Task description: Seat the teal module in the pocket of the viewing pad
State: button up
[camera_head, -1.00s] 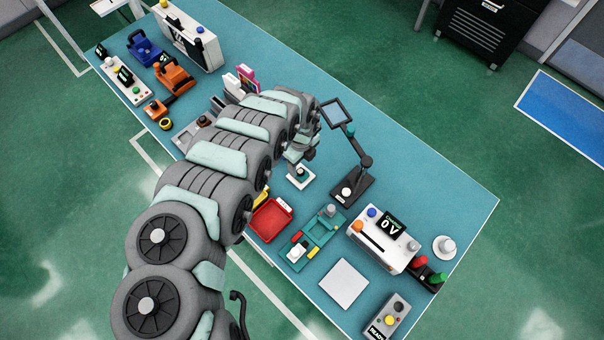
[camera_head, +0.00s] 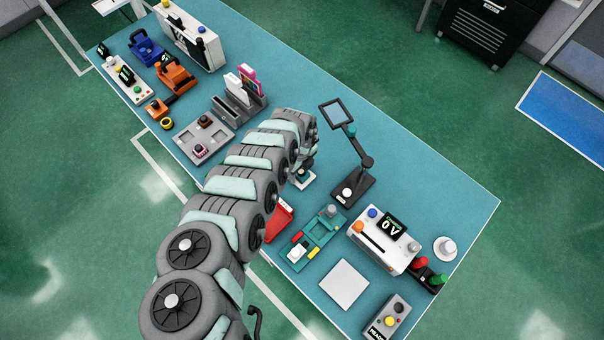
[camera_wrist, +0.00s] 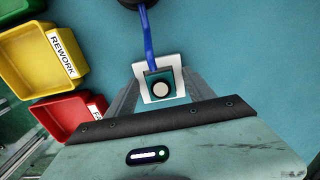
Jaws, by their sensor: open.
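The white square viewing pad (camera_wrist: 142,71) lies on the bench, close in front of my gripper in the wrist view. In the head view the pad (camera_head: 309,184) shows partly below the end of my arm. The teal module (camera_wrist: 151,77), with a dark ring and pale round centre, appears within the pad's white frame. I cannot tell whether it sits fully down in the pocket. My gripper (camera_wrist: 160,95) is open, its grey fingers on either side of the pad's near part. In the head view the fingertips are mostly hidden by my wrist.
A blue cable (camera_wrist: 148,32) runs from the pad to a dark round part. Yellow (camera_wrist: 32,65) and red (camera_wrist: 62,115) bins stand to the left. A black stand with a screen (camera_head: 353,160) is right of the pad. A teal tray (camera_head: 318,230) and white meter (camera_head: 383,240) stand nearby.

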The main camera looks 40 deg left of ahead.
jog(key=shift+c, duration=0.4)
grip_shut()
